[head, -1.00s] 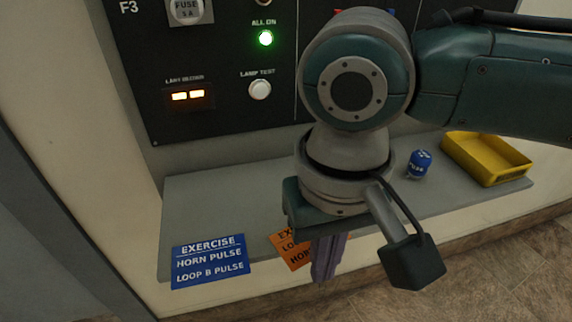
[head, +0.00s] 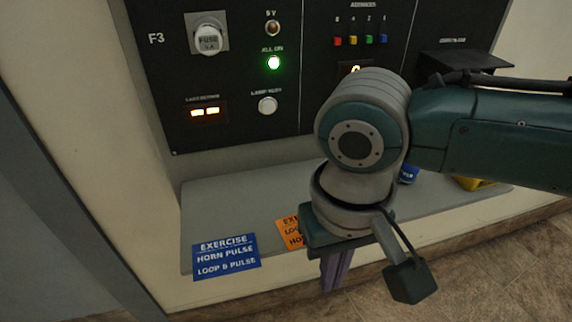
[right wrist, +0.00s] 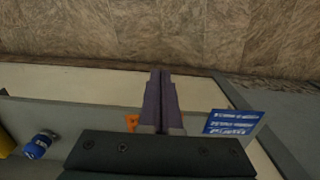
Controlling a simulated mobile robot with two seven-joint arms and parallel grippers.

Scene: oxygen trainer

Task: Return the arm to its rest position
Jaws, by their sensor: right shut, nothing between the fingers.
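My right arm comes in from the right in the head view. Its gripper (head: 335,270) points down in front of the shelf edge, with its fingers together and nothing between them. In the right wrist view the shut purple fingers (right wrist: 158,100) reach out past the shelf, toward the floor. The wrist hides part of an orange card (head: 290,233) on the shelf. My left gripper is not in view.
The dark panel (head: 235,120) holds a fuse (head: 207,40), a lit green lamp (head: 274,62) and a lamp test button (head: 268,105). The grey shelf (head: 225,205) carries a blue card (head: 226,256), a blue pulse fuse (head: 409,173) and a yellow tray (head: 472,183), partly hidden by my arm.

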